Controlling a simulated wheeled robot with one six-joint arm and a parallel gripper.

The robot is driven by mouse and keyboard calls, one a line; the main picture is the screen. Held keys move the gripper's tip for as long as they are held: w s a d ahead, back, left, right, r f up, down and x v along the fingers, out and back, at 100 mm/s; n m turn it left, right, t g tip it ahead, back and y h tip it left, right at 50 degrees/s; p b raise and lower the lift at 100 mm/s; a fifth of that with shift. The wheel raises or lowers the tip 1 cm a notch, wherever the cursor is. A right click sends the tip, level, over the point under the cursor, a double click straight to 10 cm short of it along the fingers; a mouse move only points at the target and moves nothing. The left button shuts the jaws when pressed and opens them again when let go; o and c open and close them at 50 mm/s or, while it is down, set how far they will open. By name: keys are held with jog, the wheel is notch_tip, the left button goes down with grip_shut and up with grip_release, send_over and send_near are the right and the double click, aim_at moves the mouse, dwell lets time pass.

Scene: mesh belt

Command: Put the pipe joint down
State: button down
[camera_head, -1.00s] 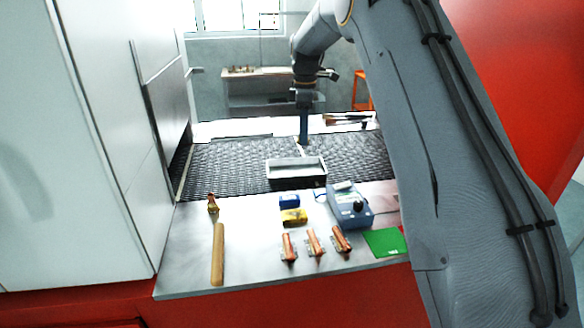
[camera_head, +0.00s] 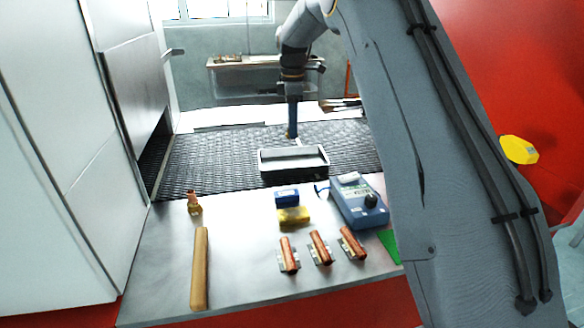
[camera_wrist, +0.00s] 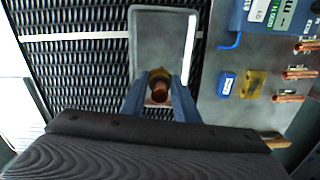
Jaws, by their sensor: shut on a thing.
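My gripper (camera_head: 292,134) points straight down just above the grey tray's far edge in the head view. In the wrist view its two blue fingers (camera_wrist: 160,100) are shut on the pipe joint, a small brass and copper piece (camera_wrist: 159,86). The joint shows against the floor of the tray (camera_wrist: 134,45), towards one end of it. I cannot tell how high it is above the tray floor. In the head view the held joint is not clearly seen. The shallow tray (camera_head: 293,169) rests on the black mesh belt (camera_head: 215,165).
A similar small copper and brass piece (camera_head: 194,203) stands on the metal table, beside a wooden roller (camera_head: 200,268). Blue (camera_head: 287,197) and yellow (camera_head: 294,216) blocks, a blue meter (camera_head: 359,203) and several copper pieces (camera_head: 320,247) lie nearer. Cabinet doors stand at left.

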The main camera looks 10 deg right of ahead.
aim_at(293, 165)
jog(key=n+b, duration=0.1)
jog(key=n, duration=0.2)
jog(key=shift+n, duration=0.4)
jog(key=shift+f, duration=0.45)
notch_tip(293, 165, down, 9)
jog(key=p, duration=0.3)
jog(key=shift+f, duration=0.2)
jog(key=c, duration=1.3)
grip_release()
jog(key=shift+c, duration=0.2)
notch_tip(293, 165, up, 12)
jog(key=b, duration=0.4)
jog(key=shift+r, duration=0.2)
